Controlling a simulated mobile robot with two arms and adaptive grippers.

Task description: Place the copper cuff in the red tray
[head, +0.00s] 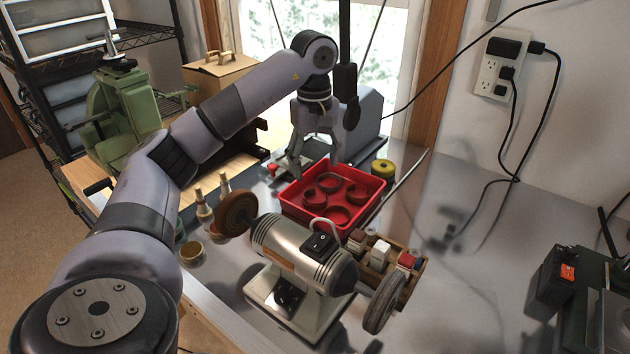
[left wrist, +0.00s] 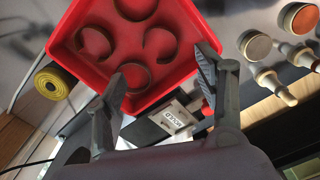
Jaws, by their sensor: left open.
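The red tray (head: 370,208) stands on the grey bench behind the grinder, and it also shows in the left wrist view (left wrist: 112,63). Several round, open cuffs lie in it, such as one at the front (head: 338,215) and one at the right (head: 357,193). They look reddish-brown against the red floor, and I cannot tell which one is the copper cuff. My left gripper (head: 315,166) is open and empty above the back edge of the tray. In the left wrist view its fingers are wide apart, with one cuff (left wrist: 136,80) showing between them, below. My right gripper is out of view.
The bench grinder (head: 300,250) stands in front of the tray, with a wooden box (head: 378,258) of small blocks beside it. A yellow roll (head: 383,168) is behind the tray on the right. Brushes and tins (head: 192,252) stand at the left.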

